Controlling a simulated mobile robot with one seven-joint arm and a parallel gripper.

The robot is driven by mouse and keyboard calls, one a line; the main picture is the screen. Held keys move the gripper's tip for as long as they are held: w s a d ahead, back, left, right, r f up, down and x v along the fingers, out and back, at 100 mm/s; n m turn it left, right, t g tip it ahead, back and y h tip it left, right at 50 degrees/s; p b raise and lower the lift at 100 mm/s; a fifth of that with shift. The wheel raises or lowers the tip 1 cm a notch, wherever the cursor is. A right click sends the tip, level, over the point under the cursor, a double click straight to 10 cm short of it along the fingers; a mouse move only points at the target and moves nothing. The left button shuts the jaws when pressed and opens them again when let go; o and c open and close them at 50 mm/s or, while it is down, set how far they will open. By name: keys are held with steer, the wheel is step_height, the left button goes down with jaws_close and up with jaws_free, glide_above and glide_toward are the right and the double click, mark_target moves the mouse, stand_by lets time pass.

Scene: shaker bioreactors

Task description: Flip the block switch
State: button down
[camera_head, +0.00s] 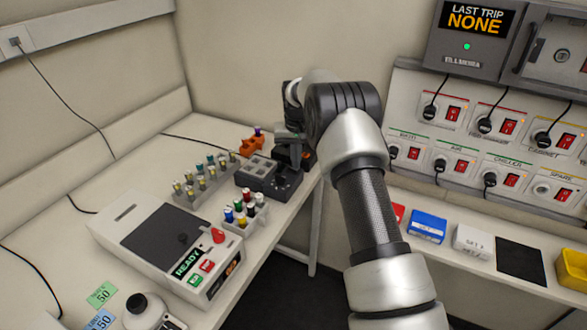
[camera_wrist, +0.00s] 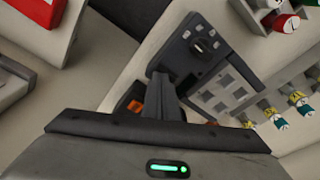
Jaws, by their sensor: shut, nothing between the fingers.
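A dark block unit (camera_head: 258,182) with square grey wells stands on the left bench, near its right edge. It also shows in the wrist view (camera_wrist: 181,66), with a round black knob or switch (camera_wrist: 203,45) on its control panel. I cannot read that control's position. My gripper (camera_head: 288,158) is over the unit's far right side in the head view, partly hidden by my arm. In the wrist view my gripper (camera_wrist: 163,82) is shut and empty, its fingertips close to the unit's edge beside the panel. I cannot tell whether they touch it.
An orange holder (camera_head: 252,145) stands behind the unit. Vial racks (camera_head: 205,182) and (camera_head: 246,216) flank it on the left and front. A white READY device (camera_head: 165,250) is nearer. On the right wall, a panel (camera_head: 430,140) carries several red switches and plugs above a shelf.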

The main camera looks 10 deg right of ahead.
step_height(320, 180, up, 7)
steer(key=p, duration=0.3)
steer(key=shift+p, duration=0.4)
stand_by(0.3)
steer(key=s+r+t, duration=0.1)
steer(key=s+r, duration=0.7)
steer(key=r, duration=0.3)
steer(key=s+r+t, duration=0.1)
steer(key=s+r, duration=0.8)
steer(key=r, duration=0.2)
steer(key=s+r, duration=0.4)
steer(key=s, duration=0.9)
steer(key=s+f+n+t, duration=0.1)
steer(key=s+f, duration=0.3)
steer(key=s, duration=1)
steer(key=shift+s+f+t, duration=0.2)
steer(key=shift+s+t, duration=0.2)
steer(key=shift+a, duration=0.1)
